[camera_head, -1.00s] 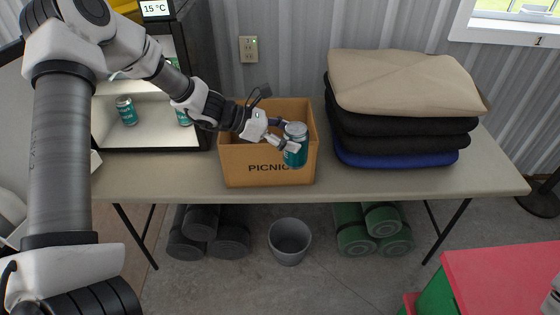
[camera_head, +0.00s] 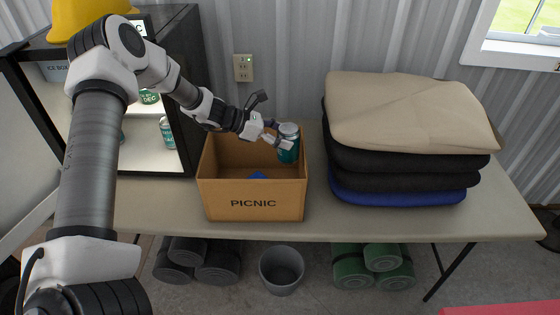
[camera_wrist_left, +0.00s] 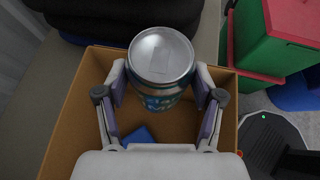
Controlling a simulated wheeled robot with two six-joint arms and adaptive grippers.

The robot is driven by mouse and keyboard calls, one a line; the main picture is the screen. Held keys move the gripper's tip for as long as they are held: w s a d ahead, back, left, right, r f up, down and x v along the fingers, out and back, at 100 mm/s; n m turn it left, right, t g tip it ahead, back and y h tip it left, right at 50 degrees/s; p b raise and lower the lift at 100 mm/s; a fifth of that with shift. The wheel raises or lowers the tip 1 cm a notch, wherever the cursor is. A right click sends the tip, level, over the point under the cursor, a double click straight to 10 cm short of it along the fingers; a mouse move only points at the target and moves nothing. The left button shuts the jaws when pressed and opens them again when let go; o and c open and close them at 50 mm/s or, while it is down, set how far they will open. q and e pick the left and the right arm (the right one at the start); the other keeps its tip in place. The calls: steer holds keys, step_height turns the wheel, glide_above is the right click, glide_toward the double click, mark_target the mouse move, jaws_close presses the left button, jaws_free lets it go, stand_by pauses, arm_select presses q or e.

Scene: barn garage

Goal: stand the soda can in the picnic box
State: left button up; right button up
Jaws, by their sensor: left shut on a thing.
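The teal soda can (camera_head: 288,148) with a silver top is upright in my left gripper (camera_head: 281,141), whose fingers are shut on its sides. In the left wrist view the can (camera_wrist_left: 161,58) sits between the two fingers (camera_wrist_left: 160,97). The picnic box (camera_head: 253,203) is an open brown carton marked PICNIC on the table. The can is over the right part of the box opening; how far its base is from the box floor cannot be told. A blue item (camera_head: 257,175) lies inside the box. My right gripper is not in view.
A stack of folded blankets or cushions (camera_head: 410,120) stands right of the box on the table (camera_head: 150,205). A lit cooler (camera_head: 190,90) with more cans stands on the left. A grey bin (camera_head: 282,271) and rolled mats (camera_head: 372,262) are under the table.

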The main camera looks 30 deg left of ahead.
mark_target(284, 162)
arm_select(q)
steer(key=f, duration=0.2)
steer(key=w+f, duration=0.1)
steer(key=f, duration=0.2)
steer(key=shift+w+f, duration=0.15)
steer(key=shift+f, duration=0.15)
steer(key=f, duration=0.3)
steer(key=shift+s+f+p, duration=0.2)
steer(key=shift+s+p, duration=0.2)
steer(key=shift+w+f, duration=0.25)
steer(key=shift+f, duration=0.15)
steer(key=shift+s+f+b, duration=0.15)
steer(key=shift+b, duration=0.3)
steer(key=shift+f+b, duration=0.4)
steer(key=shift+b, duration=0.1)
steer(key=o, duration=1.4)
steer(key=shift+o, duration=0.2)
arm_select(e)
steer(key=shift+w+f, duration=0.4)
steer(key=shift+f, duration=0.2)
